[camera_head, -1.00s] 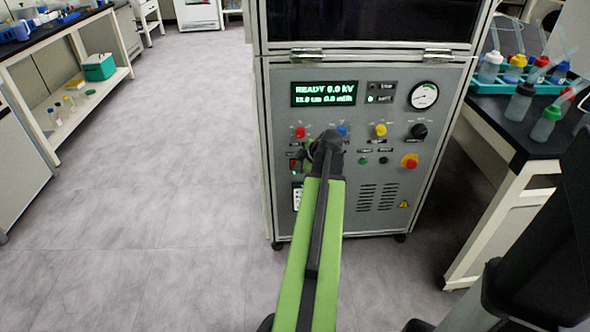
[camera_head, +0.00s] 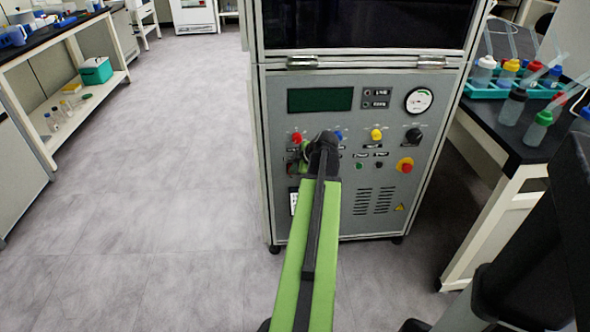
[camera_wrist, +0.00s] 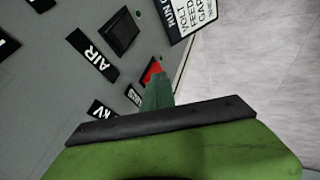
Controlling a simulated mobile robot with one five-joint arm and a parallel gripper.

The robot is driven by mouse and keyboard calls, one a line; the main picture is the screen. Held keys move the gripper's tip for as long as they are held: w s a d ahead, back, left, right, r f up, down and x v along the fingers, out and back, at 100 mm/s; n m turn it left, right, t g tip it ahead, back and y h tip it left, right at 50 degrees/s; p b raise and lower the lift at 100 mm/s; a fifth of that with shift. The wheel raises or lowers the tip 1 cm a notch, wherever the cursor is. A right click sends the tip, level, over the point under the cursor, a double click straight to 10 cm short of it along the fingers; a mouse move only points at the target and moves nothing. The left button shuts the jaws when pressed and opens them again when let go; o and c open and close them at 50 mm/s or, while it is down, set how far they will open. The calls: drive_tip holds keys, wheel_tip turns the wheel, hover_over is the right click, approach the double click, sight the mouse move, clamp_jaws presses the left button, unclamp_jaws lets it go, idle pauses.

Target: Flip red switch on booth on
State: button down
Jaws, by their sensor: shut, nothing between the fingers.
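The grey booth (camera_head: 350,222) stands ahead with its control panel facing me. Its display (camera_head: 320,99) is dark. The red switch (camera_wrist: 152,69) shows in the wrist view as a small red piece in a dark frame, partly covered by my fingertips. In the head view it is a dim spot at the panel's lower left, beside my wrist. My gripper (camera_wrist: 157,90) is shut and empty, with its green fingertips right at the switch. I cannot tell whether they touch it. The switch's exact tilt is hidden.
A red knob (camera_head: 297,138), a yellow knob (camera_head: 376,134) and a red emergency button (camera_head: 404,166) sit on the same panel. A bench with bottles (camera_head: 541,125) stands close on the right. The floor to the left is open.

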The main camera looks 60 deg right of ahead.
drive_tip(key=a+f+p+v, duration=0.1)
drive_tip(key=a+p+v, duration=0.1)
drive_tip(key=p+v, duration=0.6)
drive_tip(key=v, duration=0.4)
drive_tip(key=shift+s+a+p, duration=0.25)
drive_tip(key=shift+s+p, duration=0.05)
drive_tip(key=shift+s, duration=0.15)
drive_tip(key=shift+w, duration=0.1)
